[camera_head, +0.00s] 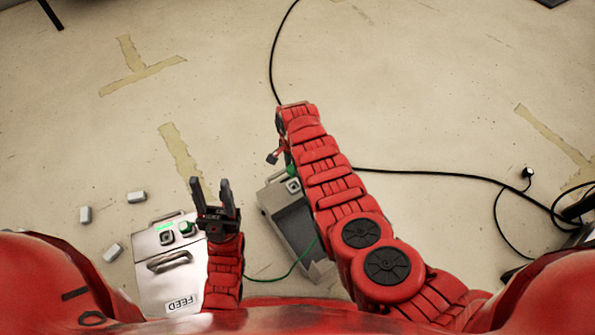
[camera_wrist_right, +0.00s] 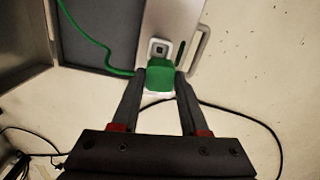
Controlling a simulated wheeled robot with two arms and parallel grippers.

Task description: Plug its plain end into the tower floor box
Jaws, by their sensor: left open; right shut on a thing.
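My right gripper (camera_wrist_right: 161,75) is shut on a green plug (camera_wrist_right: 160,76), with a pale part showing under it. The plug is over the end of a grey floor box (camera_wrist_right: 150,30) with a dark panel, beside a square socket (camera_wrist_right: 160,47); I cannot tell whether it touches the box. In the head view the plug (camera_head: 292,171) partly shows by the grey box (camera_head: 285,190). A green cable (camera_head: 300,262) runs between this box and a silver FEED box (camera_head: 185,285), which has a green plug (camera_head: 187,228). My left gripper (camera_head: 212,190) is open and empty by the FEED box.
Several small pale blocks (camera_head: 112,252) lie left of the FEED box. A black cable (camera_head: 420,172) crosses the floor behind my right arm, with a small black plug (camera_head: 527,173) at the right. The upper floor is mostly clear.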

